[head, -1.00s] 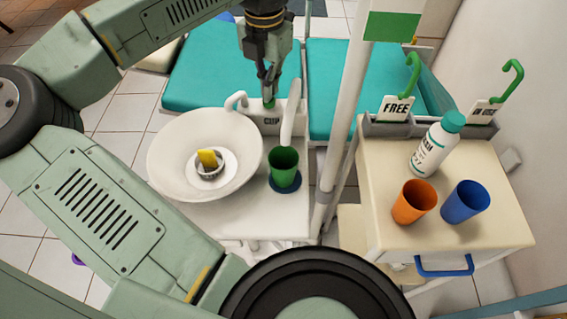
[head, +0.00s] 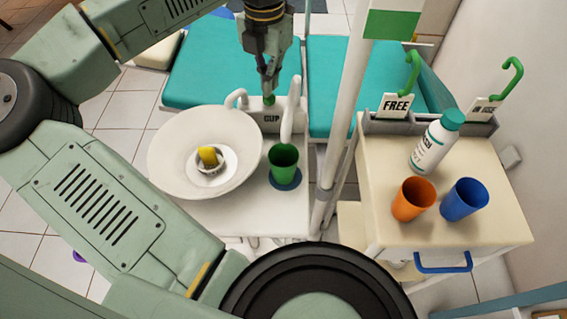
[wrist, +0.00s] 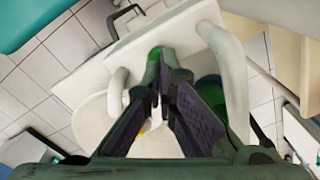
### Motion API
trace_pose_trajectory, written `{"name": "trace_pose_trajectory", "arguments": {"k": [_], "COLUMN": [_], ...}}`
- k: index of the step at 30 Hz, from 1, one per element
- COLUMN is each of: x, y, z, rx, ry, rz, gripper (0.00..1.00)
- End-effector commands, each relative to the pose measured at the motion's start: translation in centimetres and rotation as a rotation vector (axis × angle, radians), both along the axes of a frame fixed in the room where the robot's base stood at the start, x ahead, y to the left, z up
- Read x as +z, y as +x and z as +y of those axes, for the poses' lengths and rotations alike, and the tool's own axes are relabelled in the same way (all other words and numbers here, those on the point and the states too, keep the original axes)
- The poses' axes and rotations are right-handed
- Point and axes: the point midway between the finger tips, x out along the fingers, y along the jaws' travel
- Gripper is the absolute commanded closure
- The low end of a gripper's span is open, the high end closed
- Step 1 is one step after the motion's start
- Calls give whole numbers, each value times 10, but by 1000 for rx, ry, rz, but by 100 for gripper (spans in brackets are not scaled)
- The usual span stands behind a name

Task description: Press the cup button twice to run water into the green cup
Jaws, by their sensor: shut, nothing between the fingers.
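The green cup button (head: 269,99) sits on top of the white block behind the basin, above a label (head: 271,118) that is partly legible as CUP. My gripper (head: 268,88) is shut and empty, pointing down with its fingertips just above the button; a small gap seems to show. In the wrist view, the button (wrist: 155,52) shows just beyond my fingertips (wrist: 160,75). The green cup (head: 283,158) stands upright on a dark blue round pad (head: 286,184), under the white curved spout (head: 291,110). Water in the cup cannot be made out.
The white basin (head: 170,160) with a yellow item (head: 208,156) lies left of the cup. A white pole (head: 345,100) stands to the right. Beyond it, a cart (head: 490,225) carries an orange cup (head: 413,199), a blue cup (head: 465,199) and a bottle (head: 436,142).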

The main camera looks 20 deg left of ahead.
Motion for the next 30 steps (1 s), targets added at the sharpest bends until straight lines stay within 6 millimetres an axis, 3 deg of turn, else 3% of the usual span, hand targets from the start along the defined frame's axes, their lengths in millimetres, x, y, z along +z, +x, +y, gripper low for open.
{"name": "trace_pose_trajectory", "arguments": {"k": [20, 30], "x": [-26, -23], "y": [0, 0], "z": [0, 0], "rx": [0, 0], "ry": [0, 0], "rz": [0, 1], "gripper": [100, 100]}}
